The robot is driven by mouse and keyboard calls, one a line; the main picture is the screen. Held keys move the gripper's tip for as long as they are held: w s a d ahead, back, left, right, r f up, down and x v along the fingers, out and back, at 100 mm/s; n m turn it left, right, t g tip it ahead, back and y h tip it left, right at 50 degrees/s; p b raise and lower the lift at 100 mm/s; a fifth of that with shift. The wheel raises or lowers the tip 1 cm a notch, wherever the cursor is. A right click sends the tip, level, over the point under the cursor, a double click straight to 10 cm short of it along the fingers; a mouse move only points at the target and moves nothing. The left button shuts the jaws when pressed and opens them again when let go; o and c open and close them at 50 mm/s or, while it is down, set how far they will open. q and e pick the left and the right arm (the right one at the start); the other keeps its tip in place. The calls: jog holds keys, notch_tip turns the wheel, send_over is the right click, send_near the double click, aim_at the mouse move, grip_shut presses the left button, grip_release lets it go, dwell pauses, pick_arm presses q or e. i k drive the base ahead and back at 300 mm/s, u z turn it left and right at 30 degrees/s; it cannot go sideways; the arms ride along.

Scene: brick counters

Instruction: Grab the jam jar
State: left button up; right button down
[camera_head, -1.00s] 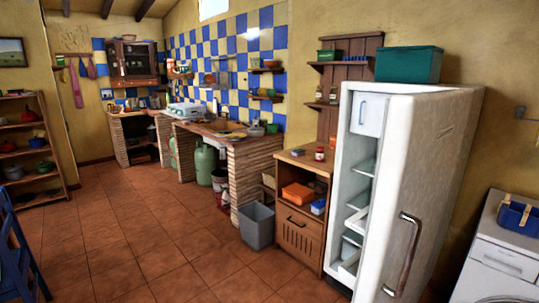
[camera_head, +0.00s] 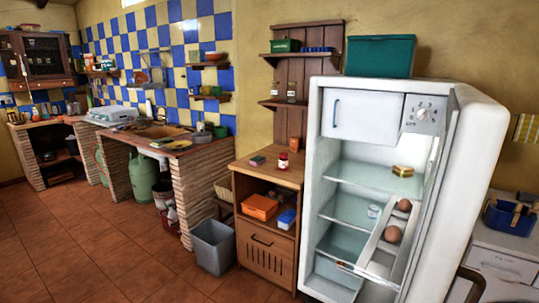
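A small red and white jar (camera_head: 283,163), which looks like the jam jar, stands upright on top of the wooden cabinet (camera_head: 268,253), left of the open fridge (camera_head: 318,190). Its label is too small to read. Small jars also stand on the lower wall shelf (camera_head: 282,104), and another small jar (camera_head: 374,211) is inside the fridge. Neither of my grippers is in view.
The fridge door (camera_head: 470,170) stands open on the right. The tiled floor (camera_head: 75,255) at left is clear.

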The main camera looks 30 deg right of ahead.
aim_at(283, 161)
jog(key=i, duration=1.9)
jog(key=z, duration=2.8)
